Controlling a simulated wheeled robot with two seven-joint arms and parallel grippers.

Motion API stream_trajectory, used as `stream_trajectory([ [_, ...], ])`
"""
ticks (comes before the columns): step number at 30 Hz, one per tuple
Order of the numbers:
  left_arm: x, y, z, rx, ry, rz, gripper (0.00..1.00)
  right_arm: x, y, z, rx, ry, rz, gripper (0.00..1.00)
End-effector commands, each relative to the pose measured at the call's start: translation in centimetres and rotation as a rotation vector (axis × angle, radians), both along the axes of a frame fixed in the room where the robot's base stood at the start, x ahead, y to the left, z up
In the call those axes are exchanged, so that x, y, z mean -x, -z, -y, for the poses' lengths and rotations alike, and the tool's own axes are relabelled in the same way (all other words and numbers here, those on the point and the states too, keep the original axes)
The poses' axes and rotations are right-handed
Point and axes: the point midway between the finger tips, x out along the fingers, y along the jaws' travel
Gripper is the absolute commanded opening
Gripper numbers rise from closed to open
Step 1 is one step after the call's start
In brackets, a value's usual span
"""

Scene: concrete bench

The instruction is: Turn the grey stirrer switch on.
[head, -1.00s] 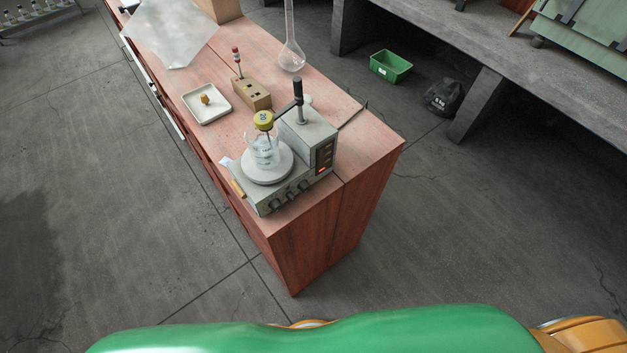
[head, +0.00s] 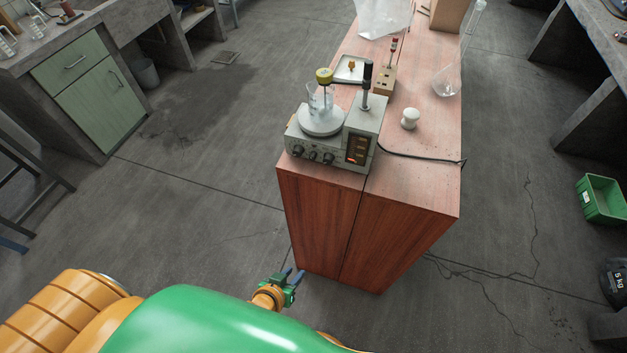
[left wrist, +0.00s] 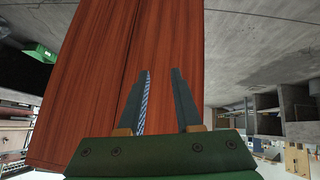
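The grey stirrer (head: 335,133) stands on the near end of the reddish wooden bench in the head view. Its front shows several dark knobs (head: 313,155) and a panel with a lit red switch or display (head: 356,148); I cannot tell the switch's position. A glass beaker (head: 320,103) sits on its round white plate, with a yellow-topped probe in it. My left gripper (head: 292,281) is low in front of the bench's end, well below the stirrer. In the left wrist view its two fingers (left wrist: 160,100) are apart with nothing between them. My right gripper is not in view.
The wooden bench (head: 420,185) has a white knob-like object (head: 410,118), a black cable, a tray (head: 347,69), a wooden block (head: 383,82) and a glass flask (head: 446,82) on it. A green bin (head: 601,198) stands on the floor at right.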

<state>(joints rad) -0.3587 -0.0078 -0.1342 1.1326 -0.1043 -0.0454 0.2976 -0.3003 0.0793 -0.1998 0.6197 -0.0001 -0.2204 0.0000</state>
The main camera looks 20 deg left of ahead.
Motion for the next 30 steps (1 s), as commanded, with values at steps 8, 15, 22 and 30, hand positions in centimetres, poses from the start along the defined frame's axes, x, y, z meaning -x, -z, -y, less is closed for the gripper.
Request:
stream_trajectory([
  [8, -8.9, -10.5, 0.6, 0.197, -0.158, 0.41, 0.33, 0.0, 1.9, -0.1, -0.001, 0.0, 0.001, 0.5],
  [15, -12.4, -21.2, -0.7, 0.36, -0.247, 0.741, 0.33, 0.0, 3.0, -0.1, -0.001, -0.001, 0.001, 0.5],
  [22, -15.3, -23.7, -0.9, 0.391, -0.259, 0.806, 0.33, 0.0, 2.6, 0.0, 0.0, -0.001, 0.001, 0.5],
  [30, -19.3, -23.4, -0.8, 0.389, -0.258, 0.801, 0.33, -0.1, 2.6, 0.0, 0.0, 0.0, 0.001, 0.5],
])
